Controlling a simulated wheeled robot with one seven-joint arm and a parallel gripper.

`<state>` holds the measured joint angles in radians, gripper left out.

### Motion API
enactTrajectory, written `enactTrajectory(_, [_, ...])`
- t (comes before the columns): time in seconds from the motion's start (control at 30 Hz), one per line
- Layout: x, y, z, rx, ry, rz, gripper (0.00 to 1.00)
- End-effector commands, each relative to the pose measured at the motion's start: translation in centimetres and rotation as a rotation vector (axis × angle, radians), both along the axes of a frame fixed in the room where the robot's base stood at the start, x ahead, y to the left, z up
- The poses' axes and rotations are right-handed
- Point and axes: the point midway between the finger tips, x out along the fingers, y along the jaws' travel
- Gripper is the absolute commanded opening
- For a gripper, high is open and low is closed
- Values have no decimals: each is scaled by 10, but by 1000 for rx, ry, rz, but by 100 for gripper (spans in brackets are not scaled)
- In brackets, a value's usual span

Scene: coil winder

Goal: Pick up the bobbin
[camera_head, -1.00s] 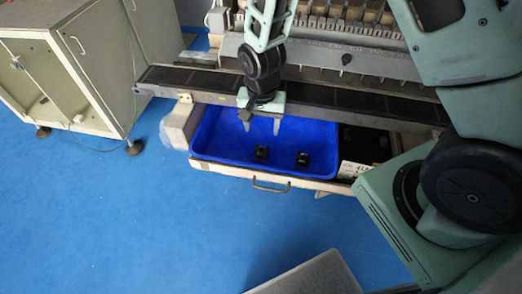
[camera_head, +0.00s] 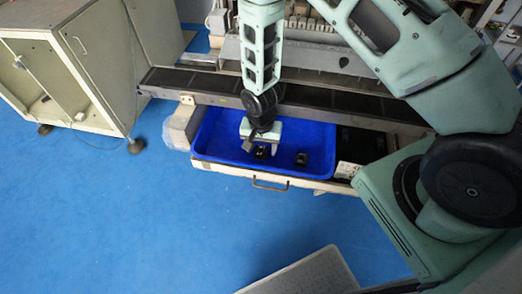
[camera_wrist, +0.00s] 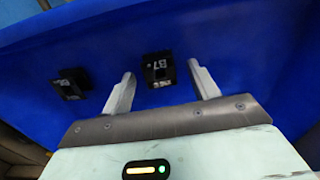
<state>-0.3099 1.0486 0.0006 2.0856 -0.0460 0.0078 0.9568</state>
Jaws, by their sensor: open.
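Two small black bobbins lie in the blue tray (camera_head: 222,150). One bobbin (camera_head: 262,152) is at my gripper (camera_head: 260,150) in the head view; the other bobbin (camera_head: 301,159) lies to its right. In the wrist view, a bobbin (camera_wrist: 158,70) marked "B7" shows between and slightly beyond the two open fingers of my gripper (camera_wrist: 165,88). The other bobbin (camera_wrist: 70,84) is to the left, outside the fingers. The fingers appear apart from the bobbin, with nothing held. The exact height above it is hard to tell.
The tray sits in a drawer with a front handle (camera_head: 270,185), below a dark rail (camera_head: 330,112) of the machine. A beige cabinet (camera_head: 85,60) stands at the left. A light grey panel (camera_head: 305,275) is at the bottom. Blue floor is clear in front.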

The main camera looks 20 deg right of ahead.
Motion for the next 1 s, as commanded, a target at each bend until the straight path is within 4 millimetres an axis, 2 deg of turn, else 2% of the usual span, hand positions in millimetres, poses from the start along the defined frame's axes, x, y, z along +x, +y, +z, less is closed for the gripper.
enactTrajectory(0.17, [0,0,-1,0,-1,0,60])
enactTrajectory(0.2, [0,0,0,0,-1,0,57])
enactTrajectory(0.37, [0,0,0,0,0,0,13])
enactTrajectory(0.77, [0,0,3,-1,-1,0,13])
enactTrajectory(1.0, [1,0,26,1,-3,1,13])
